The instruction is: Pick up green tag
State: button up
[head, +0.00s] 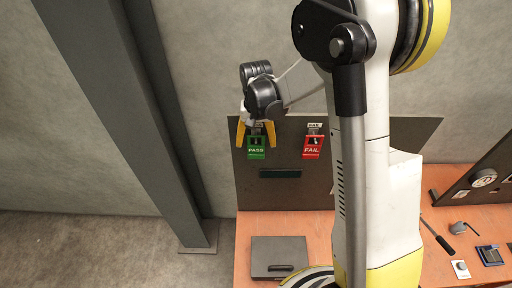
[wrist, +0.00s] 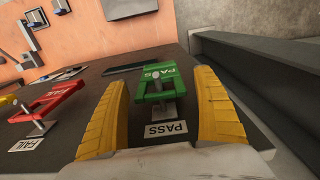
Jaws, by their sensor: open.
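The green tag (head: 256,147) reads PASS and hangs on a dark upright panel (head: 265,190) behind the bench. In the wrist view the green tag (wrist: 157,84) hangs on a metal hook, above a white PASS label (wrist: 165,129). My gripper (head: 256,133) is at the tag, its yellow fingers apart. In the wrist view my gripper (wrist: 162,100) has one finger on each side of the tag, with a gap visible on both sides. No contact shows.
A red FAIL tag (head: 312,147) hangs on the panel to the right; it also shows in the wrist view (wrist: 48,103). A dark bar (head: 280,173) is below the tags. A grey case (head: 279,257) lies on the orange bench (head: 322,230). A grey column (head: 130,110) stands at left.

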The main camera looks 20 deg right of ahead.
jog(key=shift+w+f, duration=0.1)
jog(key=shift+f, duration=0.5)
jog(key=shift+c, duration=0.3)
jog(key=c, duration=1.1)
jog(key=shift+r, duration=0.1)
